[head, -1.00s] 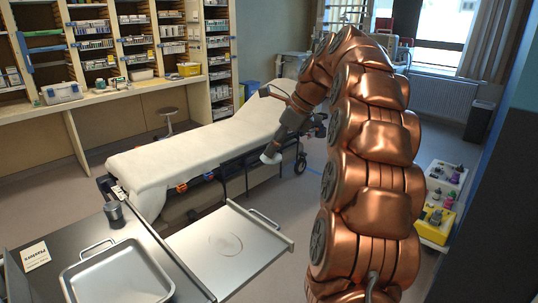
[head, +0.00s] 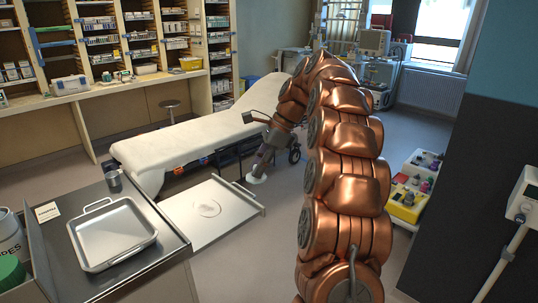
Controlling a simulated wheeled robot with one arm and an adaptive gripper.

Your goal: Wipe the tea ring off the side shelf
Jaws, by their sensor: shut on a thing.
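The side shelf (head: 185,231) is a flat pale metal panel beside the dark-topped cabinet, with a bar handle at its far right end. The tea ring (head: 208,208) is a faint brownish round mark near the shelf's middle. My gripper (head: 261,170) points down beyond the shelf's far right corner. It is shut on a small white pad (head: 257,180). The pad appears apart from the tea ring; its height relative to the shelf is hard to judge. The fingertips are small and dark in this view.
A metal tray (head: 111,234), a metal cup (head: 113,182) and a small card (head: 47,211) are on the cabinet top. A white-covered stretcher (head: 190,142) stands behind the shelf. Open floor lies right of the shelf.

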